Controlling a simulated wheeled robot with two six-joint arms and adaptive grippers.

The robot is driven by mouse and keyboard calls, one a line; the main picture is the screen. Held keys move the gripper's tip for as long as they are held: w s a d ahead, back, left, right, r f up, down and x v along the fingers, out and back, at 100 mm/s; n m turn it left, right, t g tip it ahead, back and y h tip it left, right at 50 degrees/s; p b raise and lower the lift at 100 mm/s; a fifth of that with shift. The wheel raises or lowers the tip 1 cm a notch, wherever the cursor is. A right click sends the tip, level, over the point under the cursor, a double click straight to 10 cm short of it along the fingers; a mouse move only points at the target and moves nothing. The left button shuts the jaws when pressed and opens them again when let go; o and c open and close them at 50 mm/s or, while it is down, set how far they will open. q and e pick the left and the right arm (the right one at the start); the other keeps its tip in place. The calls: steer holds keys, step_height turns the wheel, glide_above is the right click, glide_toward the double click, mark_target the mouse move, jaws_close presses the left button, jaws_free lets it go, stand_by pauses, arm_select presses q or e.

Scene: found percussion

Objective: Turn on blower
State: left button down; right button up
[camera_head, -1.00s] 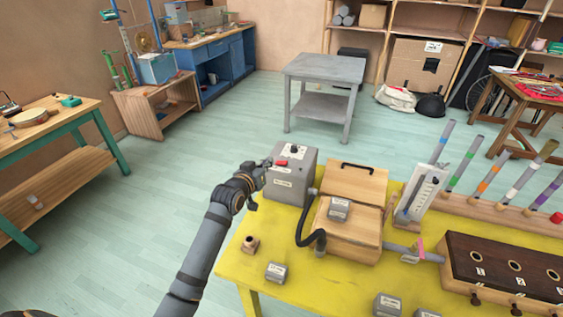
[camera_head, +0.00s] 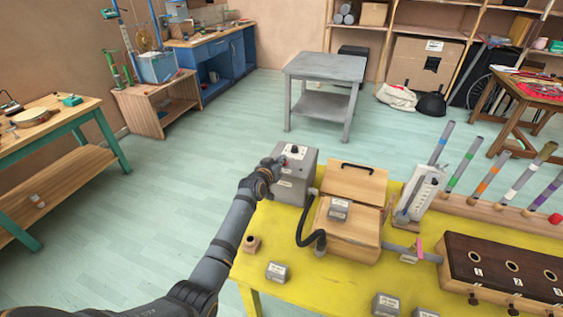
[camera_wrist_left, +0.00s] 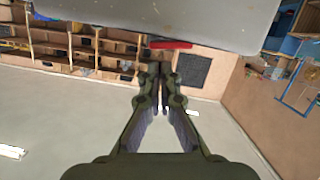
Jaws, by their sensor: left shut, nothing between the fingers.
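The blower is a grey box (camera_head: 299,184) on the far left corner of the yellow table, with a dark knob on top and a label on its front. A black hose runs from it to a wooden box. My left gripper (camera_head: 271,167) is at the blower's upper left side. In the left wrist view my left gripper (camera_wrist_left: 159,73) is shut and empty, its tips just below a red switch (camera_wrist_left: 171,45) on the grey blower wall (camera_wrist_left: 160,22). Whether the fingers touch the switch I cannot tell. In the head view the gripper hides the switch. My right gripper is not in view.
The wooden box (camera_head: 350,225) with a small grey block on it stands right of the blower. A small wooden piece (camera_head: 251,244) and a grey block (camera_head: 277,272) lie on the yellow table (camera_head: 325,285). Floor left of the table is clear.

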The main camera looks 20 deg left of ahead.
arm_select(q)
steer(key=shift+d+f, duration=0.15)
steer(key=shift+f, duration=0.4)
steer(key=shift+f, duration=0.1)
